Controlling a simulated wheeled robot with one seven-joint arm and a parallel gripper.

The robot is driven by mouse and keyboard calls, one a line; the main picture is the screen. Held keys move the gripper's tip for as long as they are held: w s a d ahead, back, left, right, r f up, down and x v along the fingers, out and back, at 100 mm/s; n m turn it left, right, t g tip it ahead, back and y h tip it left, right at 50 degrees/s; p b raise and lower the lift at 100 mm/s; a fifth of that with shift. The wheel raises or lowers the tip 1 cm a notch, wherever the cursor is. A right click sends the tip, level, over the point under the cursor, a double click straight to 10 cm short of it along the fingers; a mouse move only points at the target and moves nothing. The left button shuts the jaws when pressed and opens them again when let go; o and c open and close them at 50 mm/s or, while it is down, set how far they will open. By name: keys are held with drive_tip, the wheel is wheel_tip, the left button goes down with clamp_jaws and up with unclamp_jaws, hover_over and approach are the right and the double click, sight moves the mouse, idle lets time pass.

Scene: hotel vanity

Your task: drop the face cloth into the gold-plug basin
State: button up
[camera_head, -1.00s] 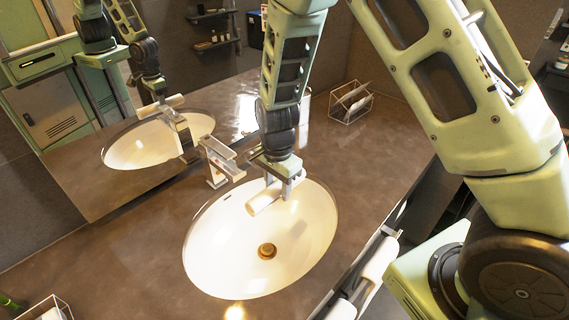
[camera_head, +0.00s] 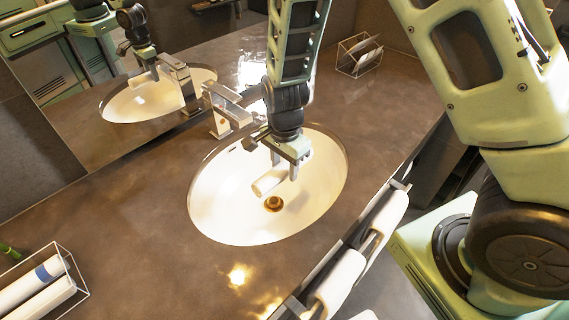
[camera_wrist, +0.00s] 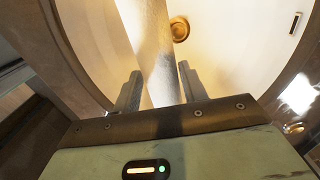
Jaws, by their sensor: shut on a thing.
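The face cloth (camera_head: 268,183) is a white roll. My gripper (camera_head: 283,172) is shut on it and holds it over the basin (camera_head: 318,195), inside the rim in the head view. The basin is a white oval with a gold plug (camera_head: 273,203) at its bottom. In the wrist view the cloth (camera_wrist: 150,40) runs up between the two fingers of my gripper (camera_wrist: 160,88), and the gold plug (camera_wrist: 180,29) lies just right of it. I cannot tell whether the cloth touches the basin.
A chrome tap (camera_head: 222,108) stands at the basin's back left, close to my arm. A wire rack (camera_head: 358,55) stands at the back right. A wire basket (camera_head: 50,280) with white rolls is at the front left. White towels (camera_head: 342,280) hang along the front edge. A mirror covers the back.

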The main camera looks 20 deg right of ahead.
sight(285, 163)
wheel_tip(285, 163, down, 8)
drive_tip(key=b, duration=0.6)
drive_tip(key=shift+r, duration=0.1)
drive_tip(key=o, duration=1)
drive_tip(key=shift+o, duration=0.2)
wheel_tip(285, 163, up, 17)
drive_tip(key=shift+r+p, duration=0.2)
drive_tip(key=shift+p, duration=0.25)
drive_tip(key=s+a+r+n, duration=0.1)
drive_tip(key=s+a+n, duration=0.2)
drive_tip(key=s+n, duration=0.7)
drive_tip(key=s+a+r+n, duration=0.1)
drive_tip(key=s+a+n, duration=0.2)
drive_tip(key=s+n, duration=0.8)
drive_tip(key=shift+r+y, duration=0.3)
